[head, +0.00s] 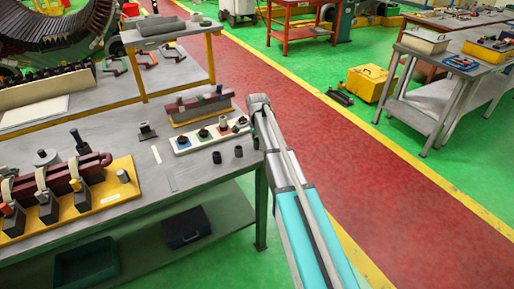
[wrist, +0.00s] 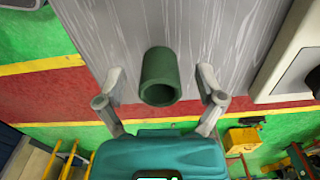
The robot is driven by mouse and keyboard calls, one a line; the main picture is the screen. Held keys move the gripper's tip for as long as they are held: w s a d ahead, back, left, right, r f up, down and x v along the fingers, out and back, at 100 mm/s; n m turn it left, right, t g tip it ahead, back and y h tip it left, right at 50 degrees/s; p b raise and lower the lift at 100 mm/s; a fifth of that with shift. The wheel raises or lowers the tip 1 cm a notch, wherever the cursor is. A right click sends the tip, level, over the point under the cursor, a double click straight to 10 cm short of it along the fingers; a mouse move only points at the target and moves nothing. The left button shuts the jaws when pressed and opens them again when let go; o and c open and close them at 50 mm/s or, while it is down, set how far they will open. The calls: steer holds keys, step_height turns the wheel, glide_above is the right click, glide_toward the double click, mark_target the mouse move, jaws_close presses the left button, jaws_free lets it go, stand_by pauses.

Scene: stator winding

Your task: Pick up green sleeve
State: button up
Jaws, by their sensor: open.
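The green sleeve (wrist: 160,76) is a short dark green hollow cylinder in the middle of the wrist view, over the grey bench top. Its open end faces the camera. My gripper (wrist: 160,86) is open, with one finger on each side of the sleeve. Gaps show between the sleeve and both fingers, so neither touches it. In the head view my arm reaches the right edge of the bench. The gripper's fingers cannot be made out there, and I cannot tell which small dark piece beside it is the sleeve.
A white tray (head: 208,133) with several colored pads and small parts lies beside the arm. Two dark cylinders, one of them here (head: 217,157), stand near the bench edge. A yellow fixture (head: 118,178) sits at left. The red walkway (head: 400,190) is clear.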

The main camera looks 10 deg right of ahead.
steer(key=shift+f, duration=0.3)
steer(key=shift+c, duration=0.2)
steer(key=c, duration=0.9)
